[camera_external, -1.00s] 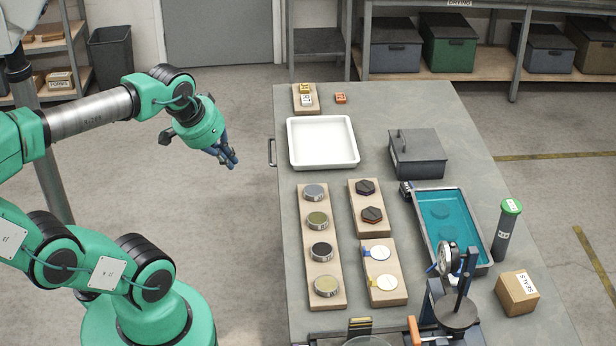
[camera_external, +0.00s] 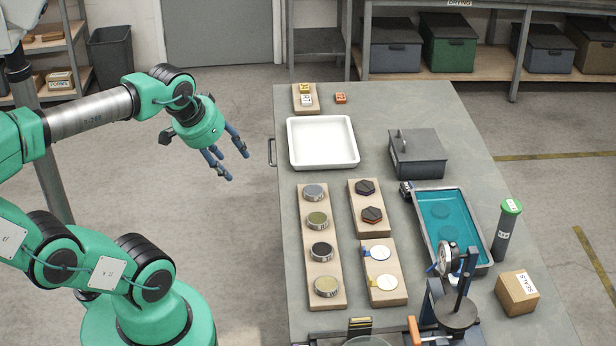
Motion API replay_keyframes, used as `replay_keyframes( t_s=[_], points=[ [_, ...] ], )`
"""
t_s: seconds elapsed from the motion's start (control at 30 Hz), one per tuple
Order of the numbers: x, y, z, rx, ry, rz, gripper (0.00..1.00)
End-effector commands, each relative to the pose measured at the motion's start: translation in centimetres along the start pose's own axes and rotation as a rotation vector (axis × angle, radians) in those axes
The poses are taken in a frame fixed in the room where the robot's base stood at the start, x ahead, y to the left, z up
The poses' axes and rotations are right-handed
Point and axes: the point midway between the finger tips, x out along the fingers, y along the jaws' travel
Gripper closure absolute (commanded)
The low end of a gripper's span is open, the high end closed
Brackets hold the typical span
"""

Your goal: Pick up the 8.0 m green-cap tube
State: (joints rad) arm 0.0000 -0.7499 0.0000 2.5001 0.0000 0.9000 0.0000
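The green-cap tube (camera_external: 504,234) is a dark grey cylinder with a green top and a small white label. It stands upright at the right edge of the table, beside the teal-filled tray. The writing on its label is too small to read. My gripper (camera_external: 233,177) hangs in the air to the left of the table, far from the tube. Its blue fingers are spread apart with nothing between them.
The teal-filled tray (camera_external: 484,263) is left of the tube, a cardboard box (camera_external: 517,293) in front of it. A dial gauge stand (camera_external: 456,314) is nearby. A white tray (camera_external: 353,161), a grey lidded box (camera_external: 418,158) and wooden boards (camera_external: 337,258) with discs fill the table (camera_external: 470,140).

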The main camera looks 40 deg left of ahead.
Motion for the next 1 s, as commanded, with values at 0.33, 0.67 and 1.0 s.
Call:
replay_keyframes(
  t_s=[0.33,0.67,1.0],
  points=[
    [-0.1,0.0,-0.1,0.000,0.000,0.000,0.45],
    [-1.1,1.0,-3.7,0.017,-0.024,0.013,0.45],
    [-2.2,3.9,-12.0,0.057,-0.079,0.041,0.45]
  ],
)
